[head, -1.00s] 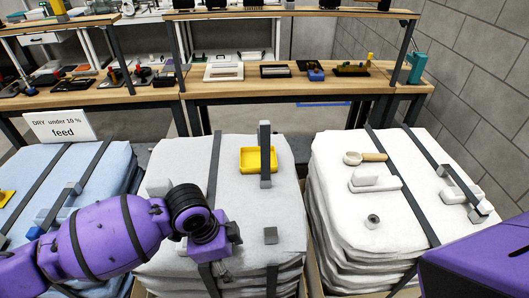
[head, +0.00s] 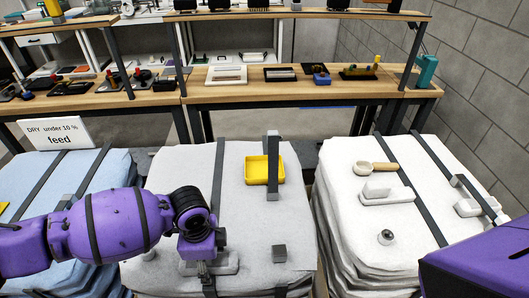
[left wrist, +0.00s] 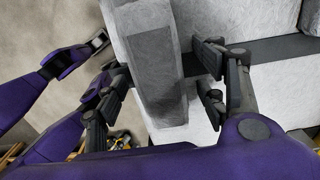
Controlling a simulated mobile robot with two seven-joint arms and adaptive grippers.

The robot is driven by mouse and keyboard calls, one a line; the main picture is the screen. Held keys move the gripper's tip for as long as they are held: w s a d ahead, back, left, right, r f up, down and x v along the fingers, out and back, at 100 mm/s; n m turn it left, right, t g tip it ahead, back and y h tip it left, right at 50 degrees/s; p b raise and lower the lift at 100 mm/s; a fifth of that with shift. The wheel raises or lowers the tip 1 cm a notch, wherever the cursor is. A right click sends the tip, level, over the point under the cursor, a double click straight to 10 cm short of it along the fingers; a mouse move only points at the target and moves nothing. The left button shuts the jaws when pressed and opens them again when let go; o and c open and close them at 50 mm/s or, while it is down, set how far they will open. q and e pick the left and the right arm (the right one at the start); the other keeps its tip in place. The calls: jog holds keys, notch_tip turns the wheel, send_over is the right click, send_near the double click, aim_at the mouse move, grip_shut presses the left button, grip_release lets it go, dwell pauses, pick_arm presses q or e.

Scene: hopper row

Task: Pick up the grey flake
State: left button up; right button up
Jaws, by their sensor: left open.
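The grey flake (head: 226,262), a flat light-grey piece with a raised ridge, lies near the front of the middle grey stack (head: 240,222). My left gripper (head: 207,286) is over it, and my arm and gripper hide part of it in the head view. In the left wrist view the flake's raised ridge (left wrist: 155,80) stands between the two spread fingers of my left gripper (left wrist: 160,85). The gripper is open. Gaps show at the finger pads, and I see no grip on the ridge.
A white stack (head: 345,225) stands right, a blue one (head: 95,182) left.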

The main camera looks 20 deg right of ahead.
pick_arm(q)
jog(key=shift+s, duration=0.1)
jog(key=c, duration=1.3)
jog(key=shift+o, duration=0.2)
pick_arm(e)
jog(key=shift+w+a+r, duration=0.15)
jog(key=shift+a, duration=0.15)
pick_arm(q)
jog(key=shift+r, duration=0.1)
